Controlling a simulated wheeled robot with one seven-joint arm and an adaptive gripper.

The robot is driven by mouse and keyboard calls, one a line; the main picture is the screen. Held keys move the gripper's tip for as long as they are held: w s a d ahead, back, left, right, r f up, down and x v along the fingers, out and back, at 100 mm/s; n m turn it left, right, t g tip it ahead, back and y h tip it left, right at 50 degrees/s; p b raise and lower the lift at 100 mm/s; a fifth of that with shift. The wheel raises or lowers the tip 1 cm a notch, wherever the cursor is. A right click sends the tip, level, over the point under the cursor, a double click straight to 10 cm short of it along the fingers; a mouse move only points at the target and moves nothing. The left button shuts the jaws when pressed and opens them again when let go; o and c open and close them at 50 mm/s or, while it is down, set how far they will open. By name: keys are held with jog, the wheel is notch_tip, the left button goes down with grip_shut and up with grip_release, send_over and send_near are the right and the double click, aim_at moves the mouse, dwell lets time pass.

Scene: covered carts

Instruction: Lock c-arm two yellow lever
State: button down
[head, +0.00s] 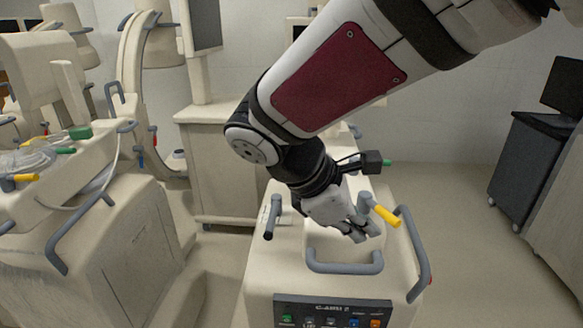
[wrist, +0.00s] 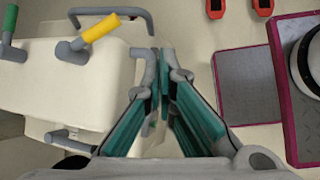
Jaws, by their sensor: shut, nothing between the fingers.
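The yellow lever (head: 386,214) sits on a grey pivot on top of the cart labelled C-ARM 2 (head: 268,290), at its right side. It also shows in the wrist view (wrist: 101,28), at upper left, angled up and to the right. My gripper (head: 364,233) is above the cart top, just left of and nearer than the lever in the head view. In the wrist view my gripper (wrist: 158,55) has its fingertips together, empty, to the right of the lever and apart from it.
A grey front handle (head: 345,267), a black-tipped lever (head: 270,219) and a red-tipped side rail (head: 422,265) stand around the cart top. A green-tipped lever (wrist: 9,24) is at far left in the wrist view. Another cart (head: 105,245) stands left.

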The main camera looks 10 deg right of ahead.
jog(key=w+a+f+n+t+h, duration=0.1)
jog(key=w+a+n+h, duration=0.1)
jog(key=w+a+n, duration=0.3)
jog(key=shift+w+a+f+n+t+p, duration=0.15)
jog(key=shift+f+n+t+p, duration=0.1)
jog(key=shift+n+t+p, duration=0.15)
send_near(377, 213)
jog(key=d+f, duration=0.4)
jog(key=f, duration=0.2)
jog(key=shift+p, duration=0.4)
jog(key=shift+d, duration=0.1)
